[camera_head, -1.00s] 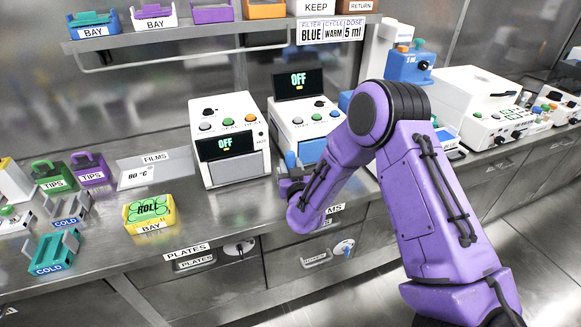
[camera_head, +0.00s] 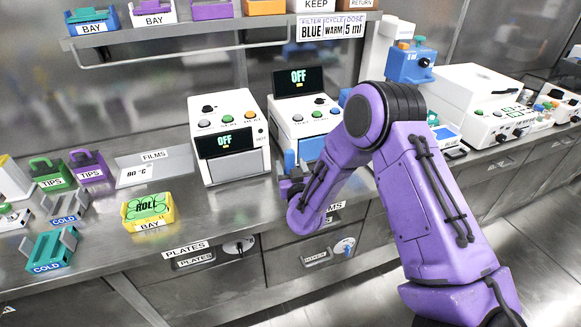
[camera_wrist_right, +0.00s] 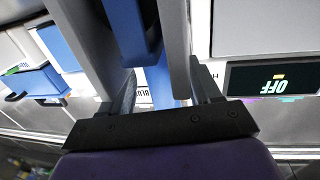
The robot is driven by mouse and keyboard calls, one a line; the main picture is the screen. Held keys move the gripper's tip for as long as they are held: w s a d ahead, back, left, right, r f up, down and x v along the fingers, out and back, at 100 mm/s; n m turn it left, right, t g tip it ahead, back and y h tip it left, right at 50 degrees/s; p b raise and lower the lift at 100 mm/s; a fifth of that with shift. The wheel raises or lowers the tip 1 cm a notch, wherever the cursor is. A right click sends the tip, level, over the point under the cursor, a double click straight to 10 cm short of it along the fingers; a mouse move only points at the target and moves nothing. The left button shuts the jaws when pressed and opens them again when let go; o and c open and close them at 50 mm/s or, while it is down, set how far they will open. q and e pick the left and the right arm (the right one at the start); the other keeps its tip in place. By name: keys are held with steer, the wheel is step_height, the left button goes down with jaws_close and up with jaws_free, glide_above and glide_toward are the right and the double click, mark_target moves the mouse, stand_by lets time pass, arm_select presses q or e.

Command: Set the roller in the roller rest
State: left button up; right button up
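My right gripper (camera_head: 287,187) is at the front edge of the bench, before the two white machines; its fingertips are mostly hidden in the head view. In the right wrist view the fingers (camera_wrist_right: 163,92) stand apart. Blue and grey parts (camera_wrist_right: 160,80) show between and above them. I cannot tell whether these are held or belong to the machine behind. I cannot pick out the roller or roller rest for certain. A yellow bay (camera_head: 161,225) holds a green piece marked ROLL (camera_head: 147,206) at the bench's left. My left gripper is not in view.
The left machine (camera_head: 231,143) and the one beside it (camera_head: 302,112) show OFF screens. Grey (camera_head: 64,207) and teal (camera_head: 50,249) COLD holders stand far left. A shelf (camera_head: 215,37) with several bays runs above.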

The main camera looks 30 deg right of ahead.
steer(key=shift+r, duration=0.2)
steer(key=shift+a+r+p, duration=0.1)
steer(key=shift+r+p, duration=0.4)
steer(key=shift+r, duration=0.05)
steer(key=b+v, duration=0.3)
steer(key=v, duration=0.9)
steer(key=s+a+f+g+y, duration=0.1)
steer(key=s+f+g, duration=0.4)
steer(key=f, duration=0.5)
steer(key=s+a+f+g+y, duration=0.1)
steer(key=s+f+g, duration=0.2)
steer(key=s+f, duration=0.55)
steer(key=s+f+m+g, duration=0.1)
steer(key=s+f+g, duration=0.1)
steer(key=s+f, duration=0.2)
steer(key=s+f+m+g+y, duration=0.1)
steer(key=s+f+g, duration=0.2)
steer(key=s, duration=0.7)
step_height(320, 180, down, 3)
steer(key=shift+a+r, duration=0.2)
steer(key=shift+a, duration=0.05)
